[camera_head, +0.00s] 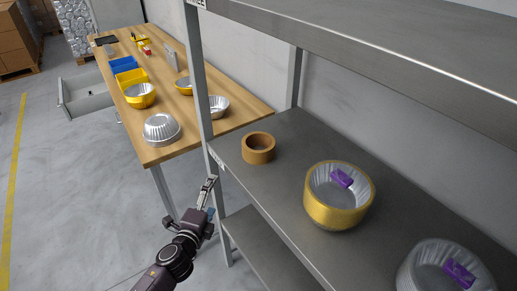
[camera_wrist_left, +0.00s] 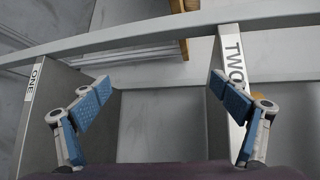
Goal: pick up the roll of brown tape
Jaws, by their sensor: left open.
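The roll of brown tape (camera_head: 258,148) lies flat on the grey metal shelf (camera_head: 285,190), near the shelf's left end, in the head view. My left gripper (camera_head: 208,187) is outside the shelf's front edge, to the left of and below the tape, and apart from it. In the left wrist view my left gripper (camera_wrist_left: 160,85) is open, with nothing between its blue-padded fingers. A small brownish-orange patch shows behind the right finger there; I cannot tell for sure that it is the tape. My right gripper is not in view.
A gold cup (camera_head: 338,213) and a clear cup (camera_head: 440,270), each with a purple piece inside, stand farther right on the shelf. A metal post (camera_head: 197,80) rises at the shelf's left end. A wooden table (camera_head: 185,125) with cups and bins stands behind.

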